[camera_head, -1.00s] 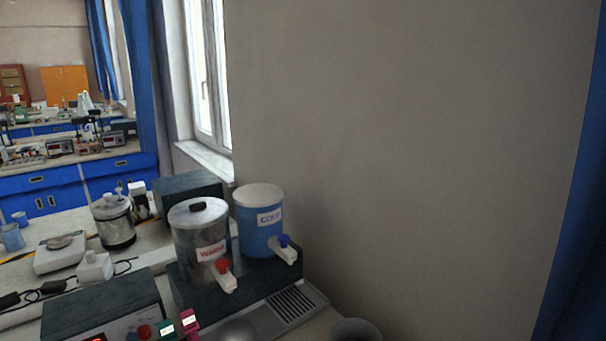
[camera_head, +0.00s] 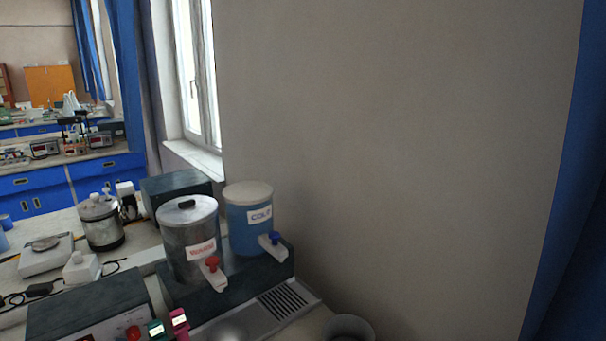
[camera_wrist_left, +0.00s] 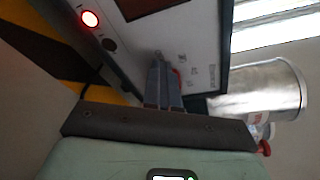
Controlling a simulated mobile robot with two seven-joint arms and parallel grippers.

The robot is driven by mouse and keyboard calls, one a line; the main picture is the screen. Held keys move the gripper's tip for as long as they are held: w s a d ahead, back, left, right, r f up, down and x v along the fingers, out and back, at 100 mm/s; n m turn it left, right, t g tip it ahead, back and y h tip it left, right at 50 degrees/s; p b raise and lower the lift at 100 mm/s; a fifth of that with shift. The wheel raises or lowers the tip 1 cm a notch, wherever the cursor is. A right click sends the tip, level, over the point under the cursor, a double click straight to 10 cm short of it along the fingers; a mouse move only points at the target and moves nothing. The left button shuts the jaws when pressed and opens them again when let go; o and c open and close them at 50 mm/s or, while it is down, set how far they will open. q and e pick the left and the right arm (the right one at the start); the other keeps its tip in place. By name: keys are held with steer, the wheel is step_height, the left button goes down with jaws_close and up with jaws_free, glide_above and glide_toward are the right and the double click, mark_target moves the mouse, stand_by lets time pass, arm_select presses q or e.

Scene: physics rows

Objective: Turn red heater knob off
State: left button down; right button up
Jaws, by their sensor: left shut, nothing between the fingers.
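The heater (camera_head: 85,300) is a dark box with a light front panel at the lower left of the head view. Its red knob (camera_head: 133,333) shows at the bottom edge, and I cannot read its setting. In the left wrist view the panel (camera_wrist_left: 200,30) lies ahead of my left gripper (camera_wrist_left: 160,57). The gripper is shut and empty, fingertips close to the panel; I cannot tell if they touch. A sliver of red (camera_wrist_left: 178,73), apparently the knob, shows just right of the fingers, mostly hidden by them. My right gripper is in neither view.
Small green (camera_head: 157,328) and pink (camera_head: 179,320) items are near the knob.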

arm_select(q)
steer(key=shift+s+d, duration=0.1)
steer(key=shift+d, duration=0.1)
steer(key=shift+d+f+v, duration=0.15)
steer(key=shift+v, duration=1.3)
steer(key=shift+d+f+v, duration=0.1)
steer(key=shift+d+v, duration=0.05)
steer(key=shift+v, duration=1.3)
